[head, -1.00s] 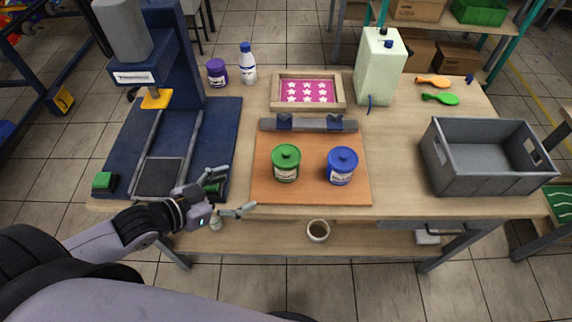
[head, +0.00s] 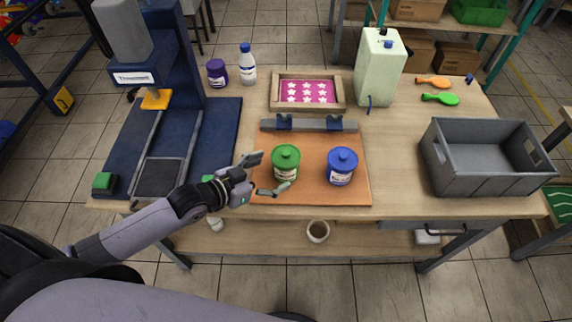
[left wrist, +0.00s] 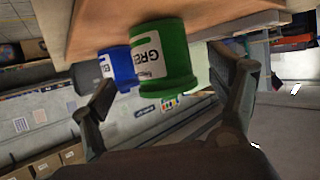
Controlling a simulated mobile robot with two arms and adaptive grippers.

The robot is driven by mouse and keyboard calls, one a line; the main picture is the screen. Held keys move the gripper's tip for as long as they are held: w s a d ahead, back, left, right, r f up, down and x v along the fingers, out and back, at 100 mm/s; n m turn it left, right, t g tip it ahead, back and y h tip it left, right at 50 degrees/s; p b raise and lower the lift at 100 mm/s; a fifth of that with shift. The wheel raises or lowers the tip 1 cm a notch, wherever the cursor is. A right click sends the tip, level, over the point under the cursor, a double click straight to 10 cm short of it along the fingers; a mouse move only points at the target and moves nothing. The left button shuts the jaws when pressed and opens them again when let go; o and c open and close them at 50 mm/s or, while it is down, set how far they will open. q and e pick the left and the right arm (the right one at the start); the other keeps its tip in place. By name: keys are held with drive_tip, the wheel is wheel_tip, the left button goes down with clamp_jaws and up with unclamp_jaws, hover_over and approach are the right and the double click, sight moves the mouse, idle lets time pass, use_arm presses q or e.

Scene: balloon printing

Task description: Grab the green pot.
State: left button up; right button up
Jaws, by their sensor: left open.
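The green pot (head: 286,161), lidded and with a white label, stands upright on the orange-brown board (head: 312,196). The blue pot (head: 341,166) stands to its right on the same board. My left gripper (head: 272,174) is open, just left of the green pot, with its fingers spread toward it. In the left wrist view the green pot (left wrist: 165,55) shows large between the two open fingers (left wrist: 172,95), with the blue pot (left wrist: 118,66) behind it. I cannot tell whether a finger touches the green pot. My right gripper is not in view.
A blue press (head: 165,120) stands at the left. A grey bar (head: 308,124) and a framed pink star screen (head: 307,92) lie behind the pots. A grey crate (head: 485,172), a pale canister (head: 379,67) and balloons (head: 440,98) are at the right. The wood right of the board is clear.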

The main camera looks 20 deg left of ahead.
use_arm(q)
drive_tip(key=shift+p+x, duration=0.35)
drive_tip(key=shift+x, duration=2.9)
drive_tip(key=shift+a+f, duration=0.1)
drive_tip(key=shift+a, duration=0.05)
drive_tip(key=shift+c, duration=0.2)
drive_tip(key=c, duration=1.4)
